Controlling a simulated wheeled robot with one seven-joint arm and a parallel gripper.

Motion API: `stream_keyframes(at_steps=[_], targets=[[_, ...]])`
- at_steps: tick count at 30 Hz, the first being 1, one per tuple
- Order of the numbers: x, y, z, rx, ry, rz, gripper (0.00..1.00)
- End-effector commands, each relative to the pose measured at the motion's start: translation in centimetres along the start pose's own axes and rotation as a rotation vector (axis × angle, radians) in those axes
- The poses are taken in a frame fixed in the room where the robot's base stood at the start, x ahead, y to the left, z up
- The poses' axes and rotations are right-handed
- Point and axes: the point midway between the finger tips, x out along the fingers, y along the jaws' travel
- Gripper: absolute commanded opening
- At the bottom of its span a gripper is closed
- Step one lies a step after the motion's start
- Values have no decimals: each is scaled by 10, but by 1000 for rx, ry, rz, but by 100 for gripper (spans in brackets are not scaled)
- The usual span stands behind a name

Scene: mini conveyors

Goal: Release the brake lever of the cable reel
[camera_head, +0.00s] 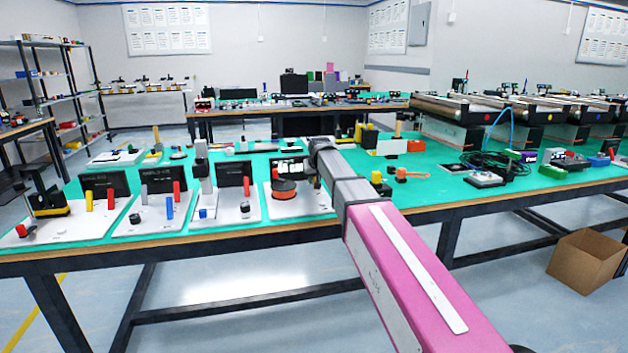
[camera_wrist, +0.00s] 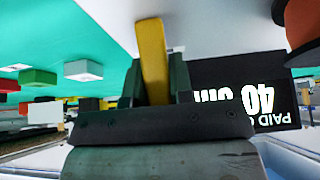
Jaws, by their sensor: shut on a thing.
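In the wrist view, which shows the station upside down, my gripper (camera_wrist: 155,82) is shut on a yellow brake lever (camera_wrist: 152,45), one dark finger on each side. The lever's far end meets the white base plate (camera_wrist: 205,22). Part of the orange cable reel (camera_wrist: 302,22) shows at the top right, apart from the fingers. A black display (camera_wrist: 225,72) beside the lever reads "PAID" and "40 cm", partly hidden by my gripper. In the head view the orange reel (camera_head: 284,188) stands on its white plate (camera_head: 312,206); my arm's end covers the lever there.
Similar white stations with black panels stand to the left, one with red and blue levers (camera_head: 169,207). Black cable coils (camera_head: 505,166) and small boxes lie on the green table top to the right. A cardboard box (camera_head: 588,262) is on the floor.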

Motion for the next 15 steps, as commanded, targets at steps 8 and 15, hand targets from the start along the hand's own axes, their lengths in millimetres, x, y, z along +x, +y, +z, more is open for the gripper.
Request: stream_keyframes(at_steps=[8,15], targets=[[-8,0,8,0,208,-1,0],[-11,0,6,0,270,-1,0]])
